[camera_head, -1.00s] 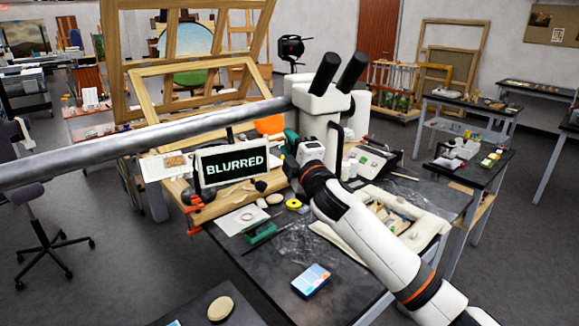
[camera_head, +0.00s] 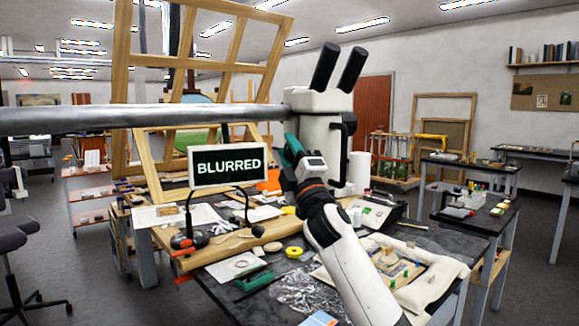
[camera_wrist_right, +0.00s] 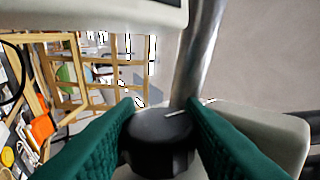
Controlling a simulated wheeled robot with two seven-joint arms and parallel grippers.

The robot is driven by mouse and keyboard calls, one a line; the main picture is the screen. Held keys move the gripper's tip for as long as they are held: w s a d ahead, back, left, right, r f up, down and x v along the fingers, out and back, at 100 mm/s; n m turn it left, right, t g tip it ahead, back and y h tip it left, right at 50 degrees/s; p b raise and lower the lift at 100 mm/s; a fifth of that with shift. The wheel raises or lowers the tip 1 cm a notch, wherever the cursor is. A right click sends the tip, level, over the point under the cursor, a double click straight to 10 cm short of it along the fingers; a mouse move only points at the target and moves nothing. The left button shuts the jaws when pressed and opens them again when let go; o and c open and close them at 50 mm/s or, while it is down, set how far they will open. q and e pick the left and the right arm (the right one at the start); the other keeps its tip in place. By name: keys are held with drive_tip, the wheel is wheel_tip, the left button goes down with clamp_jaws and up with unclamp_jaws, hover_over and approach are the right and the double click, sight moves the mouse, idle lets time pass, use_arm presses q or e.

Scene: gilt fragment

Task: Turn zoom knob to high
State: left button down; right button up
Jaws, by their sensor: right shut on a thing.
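The white microscope head (camera_head: 322,112) with two black eyepieces hangs on a long grey boom over the bench. The zoom knob (camera_wrist_right: 160,138) is a round black knob with a short white mark on its face, seen in the right wrist view. My right gripper (camera_head: 294,150) is at the left side of the microscope head. In the right wrist view its green padded fingers (camera_wrist_right: 165,128) are shut on the knob, one on each side. A screen (camera_head: 229,162) left of the head reads BLURRED. My left gripper is not in view.
The dark bench (camera_head: 225,296) below holds papers, clear plastic, a green tool, a yellow roll and a pale padded frame (camera_head: 437,287). The grey boom (camera_head: 140,116) crosses the left half. A wooden easel frame (camera_head: 205,55) stands behind.

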idle(0.4)
drive_tip(key=o, duration=1)
drive_tip(key=b+v, duration=0.2)
drive_tip(key=v, duration=1)
drive_tip(key=shift+c, duration=0.2)
